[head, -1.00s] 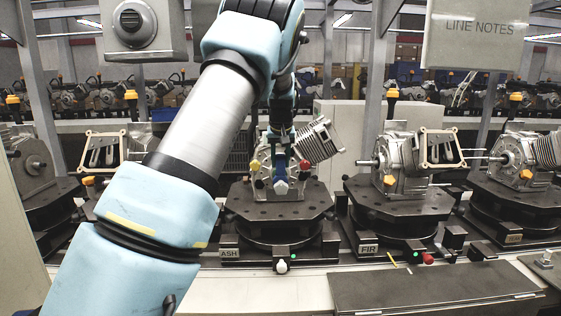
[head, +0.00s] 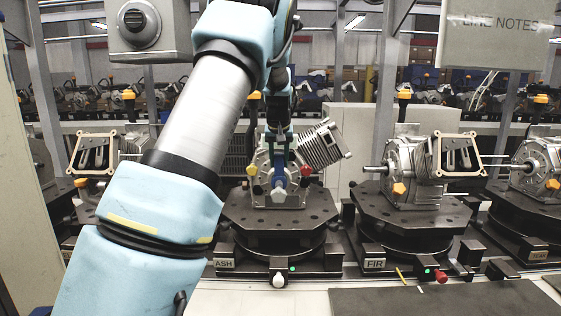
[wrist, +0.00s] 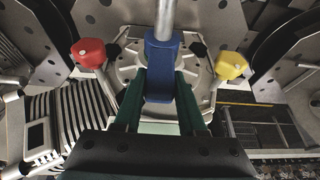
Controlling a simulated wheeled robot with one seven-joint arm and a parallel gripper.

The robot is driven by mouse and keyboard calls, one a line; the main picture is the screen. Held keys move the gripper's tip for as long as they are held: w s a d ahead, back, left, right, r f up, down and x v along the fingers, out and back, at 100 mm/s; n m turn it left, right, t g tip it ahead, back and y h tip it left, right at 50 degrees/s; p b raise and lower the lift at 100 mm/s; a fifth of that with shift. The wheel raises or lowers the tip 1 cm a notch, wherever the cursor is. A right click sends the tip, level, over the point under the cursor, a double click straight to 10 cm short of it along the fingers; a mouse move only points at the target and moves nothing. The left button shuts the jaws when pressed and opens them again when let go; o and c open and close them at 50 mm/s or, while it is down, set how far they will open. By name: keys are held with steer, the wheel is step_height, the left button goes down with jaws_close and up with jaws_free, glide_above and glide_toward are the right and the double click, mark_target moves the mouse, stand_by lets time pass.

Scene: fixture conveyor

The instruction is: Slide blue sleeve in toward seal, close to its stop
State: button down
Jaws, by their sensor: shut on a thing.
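The blue sleeve (wrist: 162,72) sits around a bare grey shaft (wrist: 166,16) in the wrist view, in front of the round grey housing face. It also shows in the head view (head: 278,178), on the engine at the ASH station. My gripper (head: 278,155) is shut on the sleeve, its dark green fingers on either side in the wrist view (wrist: 162,88). The seal cannot be made out, and I cannot tell the gap between sleeve and stop.
A red knob (wrist: 88,52) and a yellow knob (wrist: 231,65) flank the sleeve closely. The finned cylinder (head: 322,146) rises right of the gripper. The ASH turntable (head: 245,212) lies below. The FIR engine (head: 405,165) stands to the right.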

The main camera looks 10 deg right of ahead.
steer(key=shift+w+r, duration=0.1)
steer(key=shift+w, duration=0.05)
steer(key=shift+c, duration=2.4)
jaws_free()
steer(key=b+v, duration=0.3)
steer(key=v, duration=0.7)
steer(key=shift+r, duration=0.3)
steer(key=s+a+f+n+g, duration=0.1)
steer(key=s+a+f+g, duration=0.1)
steer(key=s+a+f, duration=1.6)
steer(key=s+f, duration=0.1)
steer(key=s, duration=0.3)
steer(key=s+a+f, duration=0.2)
steer(key=s, duration=0.5)
steer(key=shift+a+f+g+y, duration=0.3)
steer(key=shift+a+f+g, duration=0.05)
steer(key=shift+f+g, duration=0.05)
